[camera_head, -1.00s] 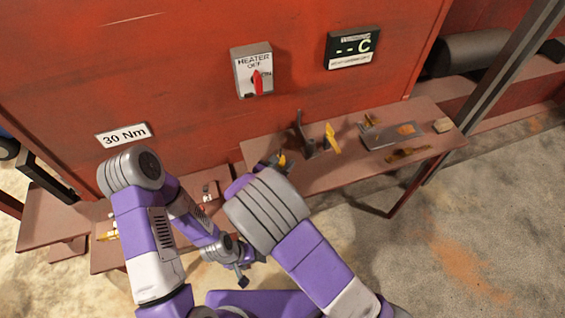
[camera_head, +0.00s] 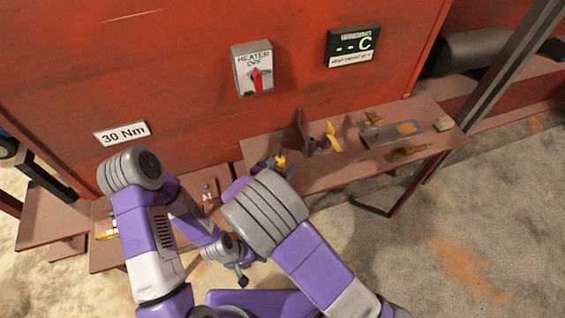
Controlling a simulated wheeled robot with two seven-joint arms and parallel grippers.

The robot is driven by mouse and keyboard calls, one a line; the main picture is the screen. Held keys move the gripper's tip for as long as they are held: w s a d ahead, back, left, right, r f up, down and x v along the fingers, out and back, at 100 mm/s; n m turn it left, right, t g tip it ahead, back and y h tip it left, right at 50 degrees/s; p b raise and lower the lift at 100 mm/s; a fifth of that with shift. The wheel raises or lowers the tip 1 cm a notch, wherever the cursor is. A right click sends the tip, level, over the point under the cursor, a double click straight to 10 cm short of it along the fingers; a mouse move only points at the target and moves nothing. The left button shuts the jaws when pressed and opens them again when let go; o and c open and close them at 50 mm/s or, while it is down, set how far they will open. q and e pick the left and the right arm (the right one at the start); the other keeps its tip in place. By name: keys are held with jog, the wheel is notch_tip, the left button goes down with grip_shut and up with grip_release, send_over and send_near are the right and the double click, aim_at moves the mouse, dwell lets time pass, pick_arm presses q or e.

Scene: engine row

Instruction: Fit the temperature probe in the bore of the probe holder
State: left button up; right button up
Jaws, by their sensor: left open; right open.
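I cannot clearly tell the temperature probe or its holder at this size. A dark upright fixture (camera_head: 303,132) stands on the bench, with a yellow upright piece (camera_head: 332,138) just to its right. One of these may be the holder or the probe. My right gripper (camera_head: 271,164) is open just left of the fixture, largely hidden behind my own forearm. A small yellow-topped piece (camera_head: 281,160) shows beside it; I cannot tell whether they touch. My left gripper (camera_head: 240,279) is open and empty, low in front of the bench, away from these things.
A grey plate (camera_head: 378,139) with an orange patch, a brass-coloured tool (camera_head: 408,152) and a pale block (camera_head: 444,124) lie on the bench (camera_head: 318,178) to the right. A heater switch box (camera_head: 252,68) and a display reading "-- C" (camera_head: 353,46) are on the red wall.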

jog(key=v, duration=0.6)
jog(key=shift+s+p, duration=0.2)
jog(key=shift+p, duration=0.2)
jog(key=shift+a, duration=0.15)
